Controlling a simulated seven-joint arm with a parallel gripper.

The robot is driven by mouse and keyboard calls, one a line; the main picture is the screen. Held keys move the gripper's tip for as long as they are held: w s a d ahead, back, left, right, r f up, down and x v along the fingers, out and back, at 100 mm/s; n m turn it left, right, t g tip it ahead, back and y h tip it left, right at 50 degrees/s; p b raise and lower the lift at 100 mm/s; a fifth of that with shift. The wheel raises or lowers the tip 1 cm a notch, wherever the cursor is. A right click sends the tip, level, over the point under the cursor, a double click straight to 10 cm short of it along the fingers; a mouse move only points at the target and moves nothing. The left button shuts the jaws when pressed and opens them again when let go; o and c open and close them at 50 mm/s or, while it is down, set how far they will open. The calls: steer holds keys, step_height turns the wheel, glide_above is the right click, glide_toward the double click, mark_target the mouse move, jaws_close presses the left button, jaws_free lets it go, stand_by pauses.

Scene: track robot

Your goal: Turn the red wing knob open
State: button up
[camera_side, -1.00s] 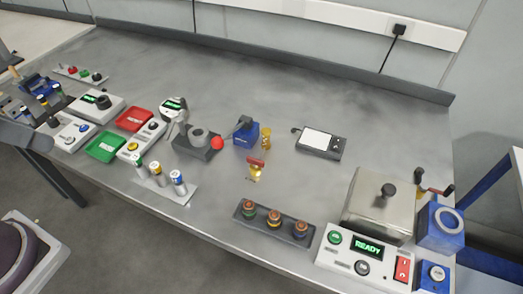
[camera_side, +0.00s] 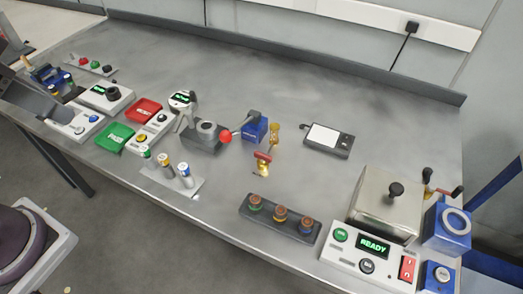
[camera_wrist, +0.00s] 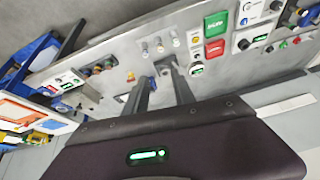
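The red wing knob (camera_side: 262,157) sits on a small brass valve (camera_side: 263,170) standing near the middle of the bench in the side view. In the wrist view, the small red and yellow valve (camera_wrist: 130,76) appears just left of my fingers. In the side view a dark grey part of my arm reaches in at the left edge, and the fingertips cannot be made out there.
A lever with a red ball (camera_side: 226,137) and a blue box (camera_side: 254,128) stand close behind the valve. A tray of several round knobs (camera_side: 280,222) lies in front, and a scale (camera_side: 328,138) to the right. Bare bench lies between the valve and the metal box (camera_side: 385,205).

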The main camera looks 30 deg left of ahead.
steer(key=w+d+m+g, duration=0.25)
steer(key=w+m, duration=0.25)
steer(key=w, duration=0.5)
steer(key=m+g, duration=0.3)
steer(key=m, duration=0.9)
glide_above(261, 154)
step_height(261, 154, down, 22)
steer(key=shift+w+f, duration=0.1)
step_height(261, 154, down, 6)
steer(key=shift+r, duration=0.15)
steer(key=shift+f, duration=0.5)
jaws_close()
